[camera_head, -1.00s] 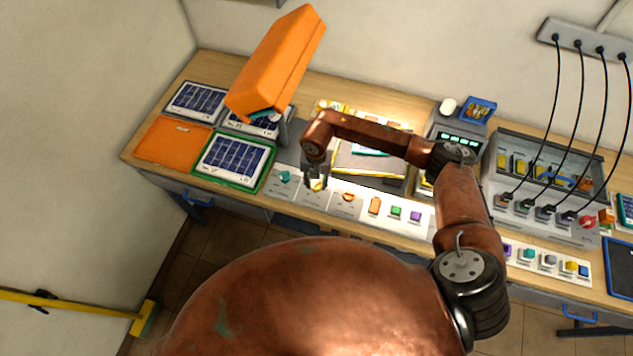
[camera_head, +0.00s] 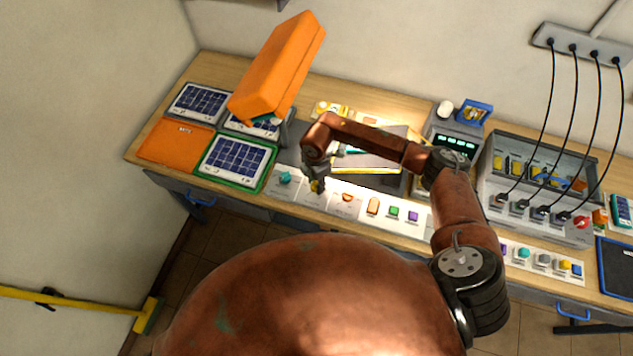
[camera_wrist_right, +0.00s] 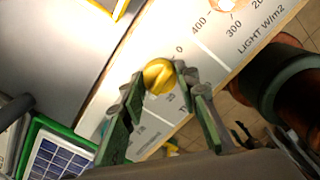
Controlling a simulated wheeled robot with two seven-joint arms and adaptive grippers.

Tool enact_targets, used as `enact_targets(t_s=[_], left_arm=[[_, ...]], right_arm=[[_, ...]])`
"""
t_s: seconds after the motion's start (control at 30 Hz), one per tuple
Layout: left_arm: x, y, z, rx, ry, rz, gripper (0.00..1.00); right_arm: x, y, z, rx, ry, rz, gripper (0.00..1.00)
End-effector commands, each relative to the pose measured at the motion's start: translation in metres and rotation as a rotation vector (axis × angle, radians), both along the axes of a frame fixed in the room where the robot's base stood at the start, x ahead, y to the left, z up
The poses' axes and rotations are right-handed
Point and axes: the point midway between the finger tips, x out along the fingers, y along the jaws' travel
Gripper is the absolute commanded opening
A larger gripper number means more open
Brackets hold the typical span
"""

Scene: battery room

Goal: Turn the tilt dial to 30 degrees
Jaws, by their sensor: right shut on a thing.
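The tilt dial is a yellow knob (camera_wrist_right: 158,76) on a white panel strip, with printed marks beside it, among them a 0. Part of its lettering is hidden by my fingers. In the head view the yellow dial (camera_head: 316,187) sits between a teal knob (camera_head: 287,178) on its left and an orange knob (camera_head: 347,197) on its right. My right gripper (camera_head: 315,182) comes down onto the yellow dial from above. In the right wrist view its two fingertips (camera_wrist_right: 161,82) are on either side of the knob, shut on it. My left gripper is not in view.
An orange boxy housing (camera_head: 278,66) hangs over the solar panels, left of my arm. A green-framed solar panel (camera_head: 234,162) lies left of the knobs. Orange, green and purple buttons (camera_head: 394,212) are to the right. Black cables (camera_head: 552,120) hang at the right.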

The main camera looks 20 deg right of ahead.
Motion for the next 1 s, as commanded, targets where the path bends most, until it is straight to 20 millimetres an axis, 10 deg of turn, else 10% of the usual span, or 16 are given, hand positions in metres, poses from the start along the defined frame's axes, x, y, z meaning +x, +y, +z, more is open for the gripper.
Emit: enact_targets(t_s=[0.83,0.87,1.0], left_arm=[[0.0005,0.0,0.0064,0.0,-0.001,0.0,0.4],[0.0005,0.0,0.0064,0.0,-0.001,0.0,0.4],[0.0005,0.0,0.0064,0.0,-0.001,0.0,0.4]], right_arm=[[0.0001,-0.0005,-0.0001,0.0,0.0,-0.14,0.05],[0.0,-0.0004,-0.0001,0.0,0.0,-0.14,0.3],[0.0,-0.0004,-0.0001,0.0,0.0,-0.139,0.4]])
